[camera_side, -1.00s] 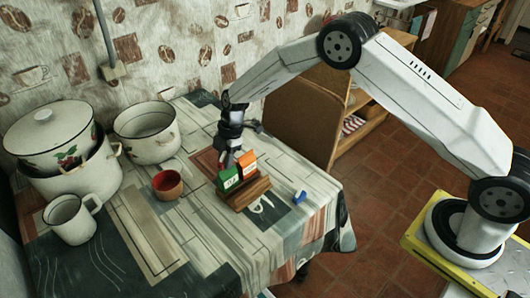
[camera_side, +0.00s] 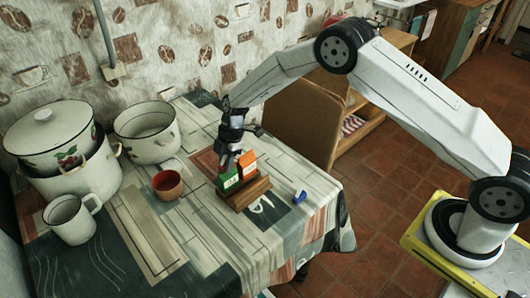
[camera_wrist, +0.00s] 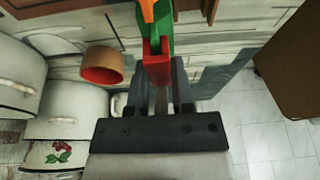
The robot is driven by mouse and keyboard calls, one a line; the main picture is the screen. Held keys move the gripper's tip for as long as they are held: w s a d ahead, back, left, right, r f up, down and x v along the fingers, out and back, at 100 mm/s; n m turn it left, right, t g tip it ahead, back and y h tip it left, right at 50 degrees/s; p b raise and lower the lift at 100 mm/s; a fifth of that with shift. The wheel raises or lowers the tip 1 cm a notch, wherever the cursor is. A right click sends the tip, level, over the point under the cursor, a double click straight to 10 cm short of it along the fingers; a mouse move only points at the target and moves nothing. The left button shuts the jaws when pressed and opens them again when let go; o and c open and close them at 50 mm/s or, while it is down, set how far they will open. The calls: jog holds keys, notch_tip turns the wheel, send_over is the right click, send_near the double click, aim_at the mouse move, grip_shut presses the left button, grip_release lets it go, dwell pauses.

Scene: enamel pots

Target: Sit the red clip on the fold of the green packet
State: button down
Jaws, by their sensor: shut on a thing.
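My gripper (camera_side: 229,163) is just above the green packet (camera_side: 230,181), which stands in a wooden holder (camera_side: 247,194) on the table. In the wrist view my gripper (camera_wrist: 157,88) is shut on the red clip (camera_wrist: 156,65). The clip overlaps the near end of the green packet (camera_wrist: 163,22) in that view. I cannot tell whether it sits around the fold or only in front of it. The clip is not clearly visible in the side view. An orange packet (camera_side: 247,163) stands behind the green one in the same holder.
A small blue object (camera_side: 299,197) lies right of the holder. A reddish-brown bowl (camera_side: 167,184) stands to the left. A white mug (camera_side: 70,218), an open enamel pot (camera_side: 147,133) and stacked lidded pots (camera_side: 72,175) stand further left. The front of the table is clear.

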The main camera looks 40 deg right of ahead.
jog(key=shift+f, duration=0.4)
dwell(0.3)
jog(key=shift+c, duration=2.1)
grip_release()
jog(key=shift+r, duration=0.15)
jog(key=v, duration=0.7)
jog(key=shift+d+r, duration=0.1)
jog(key=shift+d, duration=0.05)
jog(key=shift+r, duration=0.15)
jog(key=shift+s+d+r, duration=0.1)
